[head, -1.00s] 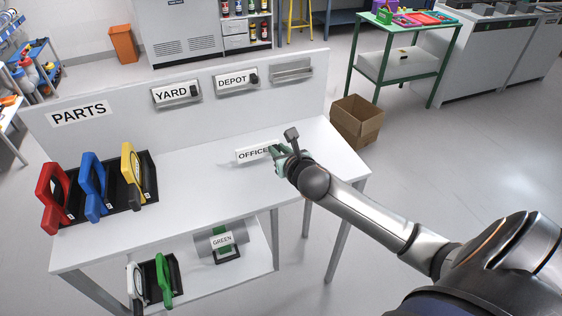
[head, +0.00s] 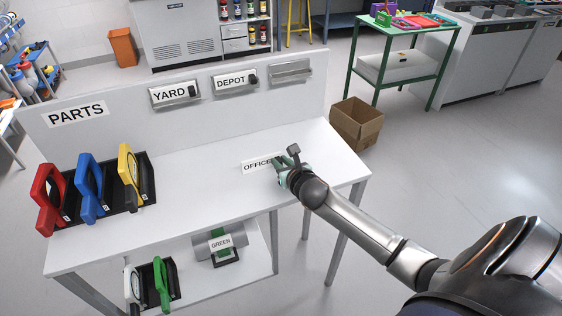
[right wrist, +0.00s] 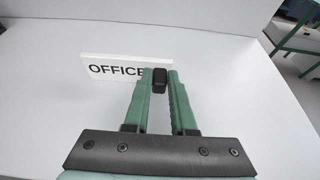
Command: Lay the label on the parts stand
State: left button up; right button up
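The white OFFICE label (head: 257,164) is at the top of the white parts stand (head: 195,185), right of its middle. It looks on or just above the surface; I cannot tell contact for sure. In the right wrist view the label (right wrist: 108,69) has a black knob (right wrist: 159,78) at its right end. My right gripper (head: 281,163) has its green fingertips (right wrist: 160,80) closed on either side of that knob. The label's right end is partly hidden by the fingers. My left gripper is not in view.
YARD (head: 174,94) and DEPOT (head: 235,81) labels sit in holders on the back panel; a third holder (head: 291,72) is empty. Red (head: 47,200), blue (head: 90,190) and yellow (head: 129,173) parts stand at left. The middle top is clear.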

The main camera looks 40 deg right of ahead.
jog(key=o, duration=0.4)
jog(key=shift+r, duration=0.15)
jog(key=p+v, duration=0.1)
jog(key=v, duration=1.1)
jog(key=shift+s+a+f+m+g+y, duration=0.8)
jog(key=shift+s+a+f+m, duration=2.25)
jog(key=shift+m, duration=2.15)
jog(key=shift+s+a+f+m+g+y, duration=0.45)
jog(key=shift+s+a+f+m+y, duration=0.55)
jog(key=shift+s+a+f+m, duration=3.15)
jog(key=shift+s+a+f+m+g+y, duration=0.95)
jog(key=shift+f+m, duration=1.55)
jog(key=shift+m, duration=3.75)
jog(key=shift+s+a+t, duration=0.15)
jog(key=shift+a+t, duration=0.25)
jog(key=shift+a, duration=0.15)
